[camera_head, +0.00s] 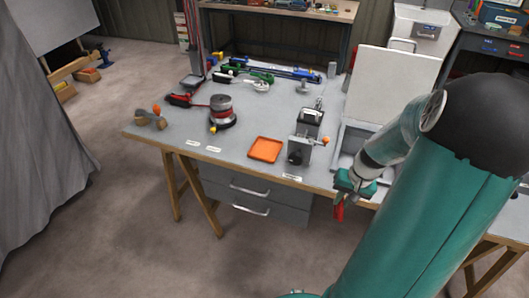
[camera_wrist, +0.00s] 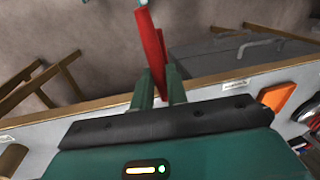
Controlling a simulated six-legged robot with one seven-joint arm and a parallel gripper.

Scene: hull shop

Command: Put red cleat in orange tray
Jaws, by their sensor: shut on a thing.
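The red cleat (camera_wrist: 152,42) is held between the two fingers of my gripper (camera_wrist: 159,82) in the wrist view. In the head view the red cleat (camera_head: 339,211) hangs below my gripper (camera_head: 352,188), in front of the bench's front edge at the right. The orange tray (camera_head: 265,149) lies flat near the front edge of the bench, to the left of my gripper, and looks empty. The orange tray also shows in the wrist view (camera_wrist: 281,103), to the right of my gripper. My gripper is shut on the cleat and apart from the tray.
A grey device with an orange knob (camera_head: 303,140) stands on the bench (camera_head: 205,133) between the tray and my gripper. A reel-like red and grey object (camera_head: 222,112) stands left of the tray. An open grey box (camera_head: 350,142) stands at the right. Bench room just left of the tray is clear.

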